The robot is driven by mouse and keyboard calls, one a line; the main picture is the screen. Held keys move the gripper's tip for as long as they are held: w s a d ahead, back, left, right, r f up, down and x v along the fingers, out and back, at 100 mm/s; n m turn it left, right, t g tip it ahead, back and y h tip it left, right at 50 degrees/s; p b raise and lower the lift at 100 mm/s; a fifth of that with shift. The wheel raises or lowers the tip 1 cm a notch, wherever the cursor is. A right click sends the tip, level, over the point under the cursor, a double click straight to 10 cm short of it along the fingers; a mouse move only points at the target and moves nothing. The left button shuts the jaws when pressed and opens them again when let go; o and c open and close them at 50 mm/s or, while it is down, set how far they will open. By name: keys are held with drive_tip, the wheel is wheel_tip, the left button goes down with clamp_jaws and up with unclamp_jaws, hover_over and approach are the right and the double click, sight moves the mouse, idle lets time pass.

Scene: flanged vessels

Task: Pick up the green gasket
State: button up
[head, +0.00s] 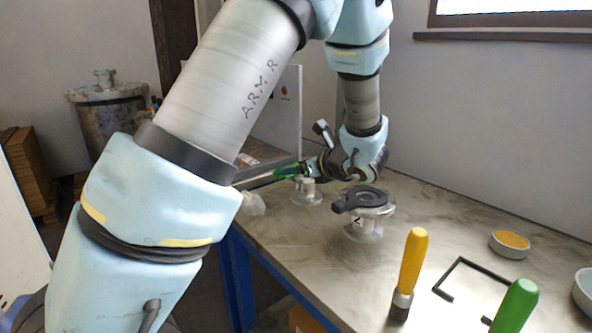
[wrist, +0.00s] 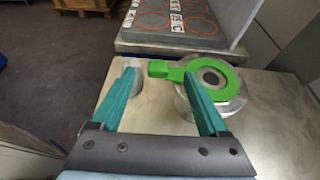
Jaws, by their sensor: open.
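The green gasket (wrist: 223,95) is a flat ring with a handle tab. It lies on the flange of a metal vessel (wrist: 232,108) in the wrist view, with its tab pointing left. My gripper (wrist: 160,76) is open, its two teal fingers spread. The tab shows between the fingertips, and the right finger overlaps part of the gasket in the picture. I cannot tell whether they touch. In the head view my gripper (head: 296,170) is at the far vessel (head: 306,196), small and partly hidden, with the gasket hard to make out.
A second vessel (head: 364,228) with a dark gasket (head: 362,199) stands closer on the metal table. A yellow-handled tool (head: 412,260), a green-handled tool (head: 515,305), a black bracket and a dish (head: 510,243) are to the right. A grey board with marked circles (wrist: 172,18) lies beyond the gasket.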

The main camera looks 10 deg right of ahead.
drive_tip(key=shift+p+x, duration=1)
drive_tip(key=shift+x, duration=1.95)
drive_tip(key=shift+s+a+f, duration=0.1)
drive_tip(key=shift+s+f, duration=0.05)
clamp_jaws()
